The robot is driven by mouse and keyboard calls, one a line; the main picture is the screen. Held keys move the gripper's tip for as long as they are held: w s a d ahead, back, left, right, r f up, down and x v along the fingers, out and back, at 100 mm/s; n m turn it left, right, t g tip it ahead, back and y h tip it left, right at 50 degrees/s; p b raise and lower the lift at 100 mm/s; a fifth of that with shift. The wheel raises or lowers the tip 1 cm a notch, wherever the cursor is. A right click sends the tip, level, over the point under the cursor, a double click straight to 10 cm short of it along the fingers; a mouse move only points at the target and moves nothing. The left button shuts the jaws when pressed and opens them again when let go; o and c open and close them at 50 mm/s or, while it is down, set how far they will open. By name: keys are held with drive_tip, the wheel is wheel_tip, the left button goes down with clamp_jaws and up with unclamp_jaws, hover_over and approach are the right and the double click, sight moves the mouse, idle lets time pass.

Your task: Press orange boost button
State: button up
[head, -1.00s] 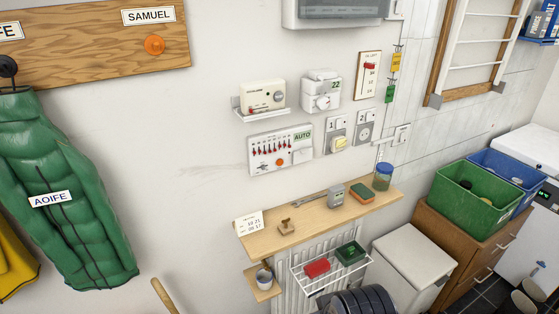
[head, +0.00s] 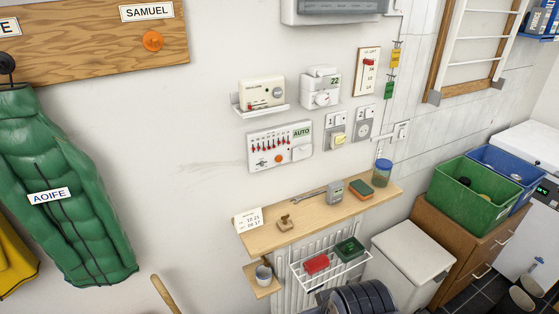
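A round orange button (head: 279,158) sits low on a white wall panel (head: 262,144). The panel has a row of red sliders, a small AUTO display (head: 302,133) and a white knob at its lower right. Nothing covers the panel in the head view. A larger orange round peg (head: 153,41) is on the wooden name board at the upper left.
A wooden shelf (head: 262,240) juts out below the panel, holding a card, a stamp-like object, a grey device and a jar. A cream thermostat (head: 262,94) and a white dial unit (head: 321,92) are above the panel. A green coat (head: 62,190) hangs at left; wall between is bare.

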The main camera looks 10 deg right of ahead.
clamp_jaws()
drive_tip(key=shift+w, duration=0.1)
idle(0.9)
